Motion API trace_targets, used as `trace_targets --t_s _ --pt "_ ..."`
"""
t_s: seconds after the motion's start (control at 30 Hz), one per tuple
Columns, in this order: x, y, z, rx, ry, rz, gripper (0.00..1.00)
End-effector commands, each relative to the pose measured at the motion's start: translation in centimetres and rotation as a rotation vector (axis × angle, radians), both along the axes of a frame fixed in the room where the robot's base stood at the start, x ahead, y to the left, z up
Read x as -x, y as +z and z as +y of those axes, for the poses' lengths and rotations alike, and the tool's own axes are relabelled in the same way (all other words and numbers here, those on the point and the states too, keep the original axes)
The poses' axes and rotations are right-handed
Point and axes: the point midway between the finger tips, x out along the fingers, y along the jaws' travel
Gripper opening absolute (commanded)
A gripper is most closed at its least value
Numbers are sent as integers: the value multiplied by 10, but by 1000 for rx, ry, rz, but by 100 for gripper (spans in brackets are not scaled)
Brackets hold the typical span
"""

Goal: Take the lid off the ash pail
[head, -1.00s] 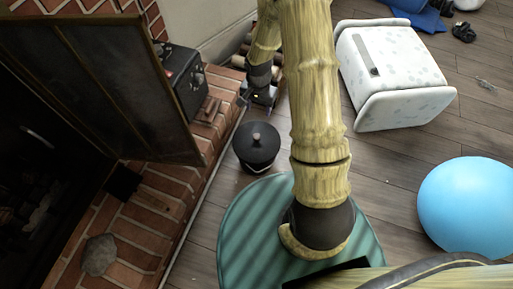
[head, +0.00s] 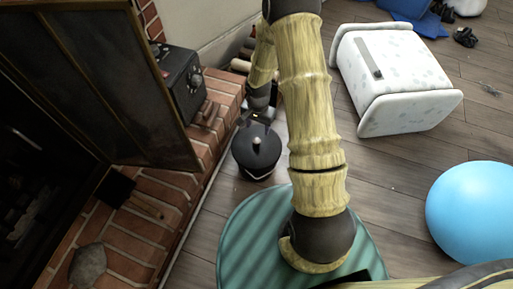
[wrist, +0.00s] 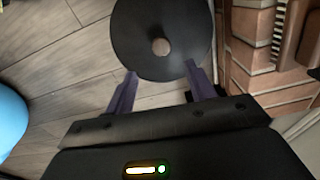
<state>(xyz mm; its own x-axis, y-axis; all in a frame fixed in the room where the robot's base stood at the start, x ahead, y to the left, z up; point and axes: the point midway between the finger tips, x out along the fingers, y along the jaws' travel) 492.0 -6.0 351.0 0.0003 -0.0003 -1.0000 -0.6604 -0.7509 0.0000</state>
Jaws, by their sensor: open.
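The black ash pail (head: 252,171) stands upright on the wood floor beside the brick hearth. Its round dark lid (head: 246,148) is on top, with a small pale knob (head: 257,140) at the centre. My gripper (wrist: 161,72) is open and empty in the wrist view, its two purple-grey fingers pointing at the lid (wrist: 165,25). The knob (wrist: 160,47) shows just beyond and between the fingertips, apart from them. In the head view my gripper is at the far edge of the pail, and its fingertips are hard to make out.
A dark fireplace screen (head: 105,75) stands over the brick hearth (head: 135,240) at left. A black box (head: 178,82), a small shovel (head: 115,190) and a stone (head: 88,266) are on the hearth.

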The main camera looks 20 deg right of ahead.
Motion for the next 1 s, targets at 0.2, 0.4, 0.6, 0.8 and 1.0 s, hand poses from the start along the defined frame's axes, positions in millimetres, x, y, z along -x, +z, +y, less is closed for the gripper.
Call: trace_targets --t_s 0.2,0.4,0.6,0.8,1.0 --pt "0 -43 0 0 1 1 55" --pt "0 -54 0 1 0 1 55" --pt "0 -53 0 0 0 0 55" --pt "0 -61 1 -1 0 1 55" --pt "0 -84 5 -1 0 1 55"
